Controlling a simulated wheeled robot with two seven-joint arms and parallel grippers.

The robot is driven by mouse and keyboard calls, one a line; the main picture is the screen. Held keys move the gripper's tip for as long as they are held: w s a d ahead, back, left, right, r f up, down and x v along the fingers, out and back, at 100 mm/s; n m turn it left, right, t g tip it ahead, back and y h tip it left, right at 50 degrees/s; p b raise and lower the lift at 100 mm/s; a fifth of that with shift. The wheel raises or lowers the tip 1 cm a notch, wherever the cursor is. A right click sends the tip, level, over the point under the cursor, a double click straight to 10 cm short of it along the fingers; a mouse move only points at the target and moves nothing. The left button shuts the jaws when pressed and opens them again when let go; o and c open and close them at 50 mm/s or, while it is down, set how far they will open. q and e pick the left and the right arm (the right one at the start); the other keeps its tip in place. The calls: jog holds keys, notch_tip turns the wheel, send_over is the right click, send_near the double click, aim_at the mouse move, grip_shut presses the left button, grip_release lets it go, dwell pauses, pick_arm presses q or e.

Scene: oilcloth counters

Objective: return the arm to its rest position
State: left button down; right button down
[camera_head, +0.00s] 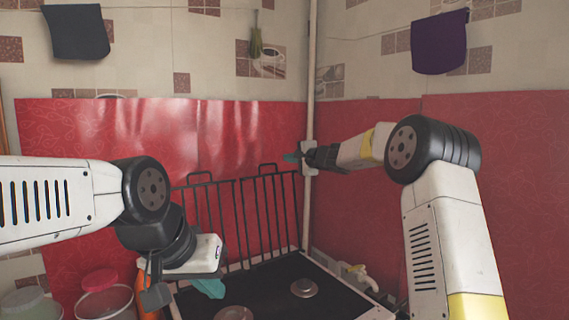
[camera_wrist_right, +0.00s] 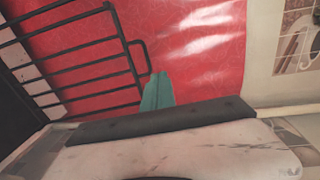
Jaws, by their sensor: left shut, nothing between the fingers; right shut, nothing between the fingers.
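My left arm comes in from the left in the head view and bends down, with its left gripper (camera_head: 209,288) low over the left part of the dark stove top. Its teal fingertip points down and it is shut and empty. My right arm rises from the lower right and bends left at the elbow. Its right gripper (camera_head: 291,157) is raised in front of the far corner and points left, shut and empty. In the right wrist view its teal fingertips (camera_wrist_right: 157,92) are together against the red wall covering, with nothing between them.
A dark stove top (camera_head: 268,287) with a burner (camera_head: 304,287) lies below. A black upright rack (camera_head: 235,215) stands behind it. A pipe (camera_head: 311,90) runs up the corner beside my right gripper. Lidded containers (camera_head: 103,297) and an orange bottle (camera_head: 147,295) stand at lower left.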

jog(key=s+d+r+n+g+h, duration=0.15)
jog(key=s+n, duration=0.25)
jog(key=s, duration=1)
jog(key=s+d+f+n+g, duration=0.1)
jog(key=s+d+n+g, duration=0.2)
jog(key=s, duration=1.2)
jog(key=s+d+f+n+g+h, duration=0.1)
jog(key=s+d+f, duration=0.3)
jog(key=s, duration=0.4)
jog(key=s+d+f+n+h, duration=0.2)
jog(key=s+d+f+h, duration=0.1)
jog(key=s, duration=0.5)
jog(key=s+d+f+n+g+h, duration=0.1)
jog(key=s+d+f+h, duration=0.1)
jog(key=s+d+f, duration=0.3)
jog(key=s+f, duration=0.1)
jog(key=s, duration=0.2)
jog(key=shift+d+f+g, duration=0.15)
jog(key=shift+f+g, duration=0.15)
jog(key=shift+g, duration=0.05)
